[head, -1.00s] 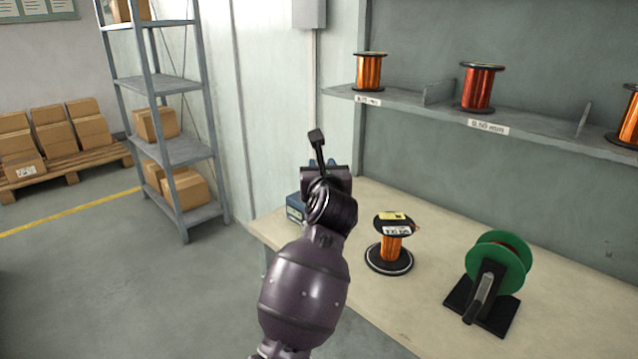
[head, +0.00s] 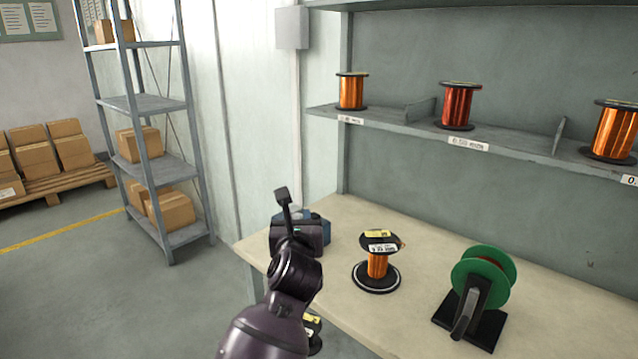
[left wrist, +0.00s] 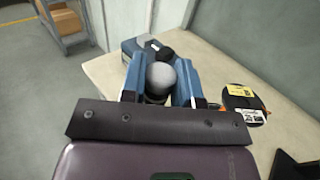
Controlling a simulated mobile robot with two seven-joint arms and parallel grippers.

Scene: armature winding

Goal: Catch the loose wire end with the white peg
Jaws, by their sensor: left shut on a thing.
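My left gripper (head: 300,220) is over the left end of the workbench. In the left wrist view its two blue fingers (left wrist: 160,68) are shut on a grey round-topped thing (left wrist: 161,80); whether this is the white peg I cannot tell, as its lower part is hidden. A spool of copper wire (head: 378,265) stands upright on the bench to the right of the gripper, apart from it. Its black top flange carries a yellow and a white label and also shows in the left wrist view (left wrist: 243,101). A short reddish wire end (head: 403,240) seems to stick out at its rim. My right gripper is out of view.
A green-flanged reel (head: 490,272) on a black stand is at the bench's right. A blue-grey box (left wrist: 130,46) lies beyond my fingers. Wire spools (head: 459,105) stand on the wall shelf (head: 400,126). Bare bench (head: 430,250) lies between spool and reel.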

